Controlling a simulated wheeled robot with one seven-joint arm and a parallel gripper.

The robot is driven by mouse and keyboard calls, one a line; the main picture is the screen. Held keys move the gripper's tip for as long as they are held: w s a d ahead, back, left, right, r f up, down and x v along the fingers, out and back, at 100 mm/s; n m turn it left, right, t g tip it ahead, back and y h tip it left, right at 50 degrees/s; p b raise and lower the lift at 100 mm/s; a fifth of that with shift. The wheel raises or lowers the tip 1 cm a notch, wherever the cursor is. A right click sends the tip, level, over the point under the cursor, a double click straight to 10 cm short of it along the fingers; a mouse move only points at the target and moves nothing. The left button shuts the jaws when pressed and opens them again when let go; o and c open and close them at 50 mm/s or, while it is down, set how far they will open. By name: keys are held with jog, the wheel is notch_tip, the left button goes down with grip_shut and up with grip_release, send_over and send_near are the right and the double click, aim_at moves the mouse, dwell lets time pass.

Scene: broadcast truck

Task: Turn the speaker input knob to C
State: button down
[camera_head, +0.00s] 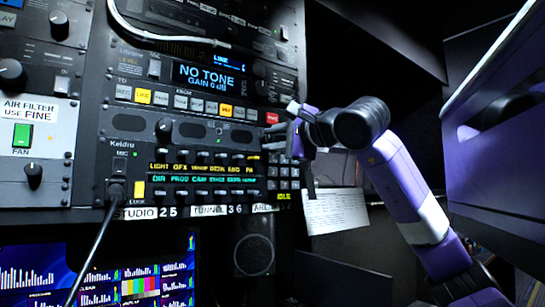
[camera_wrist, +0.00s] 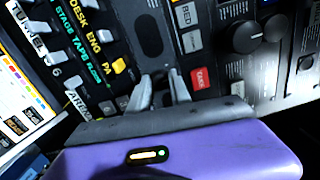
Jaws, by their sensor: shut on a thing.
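My gripper (camera_head: 290,130) reaches in from the right to the right end of the rack's intercom panel (camera_head: 208,133) in the head view. In the wrist view, my gripper's two grey fingers (camera_wrist: 160,88) are closed on a small dark knob (camera_wrist: 160,77) at the panel face. The fingers hide most of it. Its pointer and any letters around it cannot be read, so its setting cannot be told. In the head view the knob is hidden behind my gripper.
A red TAKE button (camera_wrist: 200,78) sits close beside the fingers. A large black knob (camera_wrist: 247,37) is farther right. Several lit key labels (camera_head: 200,168) line the panel. A paper sheet (camera_head: 335,211) hangs below my gripper. A purple-sided unit (camera_head: 500,120) stands at right.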

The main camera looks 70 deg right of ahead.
jog(key=m+b, duration=0.1)
jog(key=m, duration=0.1)
jog(key=m+b, duration=0.3)
jog(key=b, duration=0.1)
jog(key=shift+f+m, duration=0.3)
jog(key=shift+m, duration=0.1)
jog(key=shift+r+m+h+b, duration=0.15)
jog(key=shift+m+h+b, duration=0.25)
jog(key=shift+m+b, duration=1.65)
jog(key=shift+m, duration=0.45)
jog(key=c, duration=1.2)
grip_release()
jog(key=shift+r, duration=0.1)
jog(key=b+v, duration=0.1)
jog(key=v, duration=0.7)
